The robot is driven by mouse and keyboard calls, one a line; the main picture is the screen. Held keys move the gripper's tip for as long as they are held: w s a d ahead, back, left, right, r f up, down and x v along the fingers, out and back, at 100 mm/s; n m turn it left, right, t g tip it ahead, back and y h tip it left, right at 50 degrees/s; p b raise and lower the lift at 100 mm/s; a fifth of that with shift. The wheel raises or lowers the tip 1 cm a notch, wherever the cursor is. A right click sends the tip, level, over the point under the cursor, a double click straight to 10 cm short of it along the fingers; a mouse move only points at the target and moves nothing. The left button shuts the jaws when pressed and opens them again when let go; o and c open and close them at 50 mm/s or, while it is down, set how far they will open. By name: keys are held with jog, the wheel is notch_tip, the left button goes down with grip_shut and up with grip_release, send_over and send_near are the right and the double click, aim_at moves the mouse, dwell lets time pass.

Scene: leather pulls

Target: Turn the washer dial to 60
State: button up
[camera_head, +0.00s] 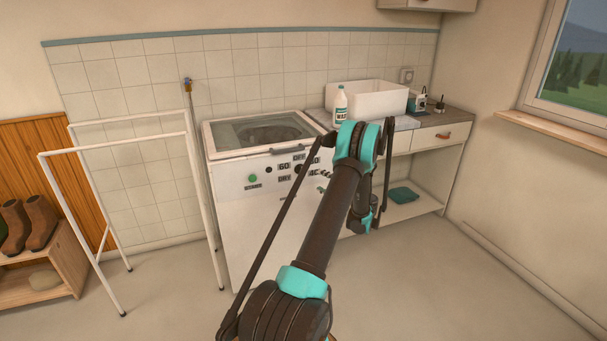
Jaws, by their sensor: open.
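The white washer (235,190) stands against the tiled wall, with its glass-topped lid shut. Its front panel carries a 60 label (284,167) and other labels around it, partly behind my arm. The dial among these labels is too small and too covered to read its setting. My arm reaches up across the washer's right front and bends down at its far end.
A green button (252,178) and a small black knob (268,170) sit left of the labels. A white drying rack (118,146) stands left of the washer. A counter right of it holds a white bottle (341,103) and white basin (375,98). Floor in front is clear.

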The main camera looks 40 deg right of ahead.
aim_at(302, 171)
jog(key=w, duration=0.4)
jog(key=w+a, duration=0.1)
jog(key=w, duration=0.3)
jog(key=w+a, duration=0.1)
jog(key=w, duration=0.3)
jog(key=shift+c, duration=0.2)
jog(key=c, duration=1.1)
jog(key=shift+n, duration=0.3)
jog(key=n+g, duration=0.1)
jog(key=n, duration=0.1)
jog(key=n+g+h, duration=0.1)
jog(key=n, duration=0.1)
jog(key=shift+r+n, duration=0.2)
jog(key=shift+n, duration=0.1)
jog(key=n+h, duration=0.1)
jog(key=n, duration=0.1)
jog(key=n+g+h, duration=0.1)
jog(key=n, duration=0.1)
jog(key=shift+a+g, duration=0.1)
jog(key=shift+g, duration=0.2)
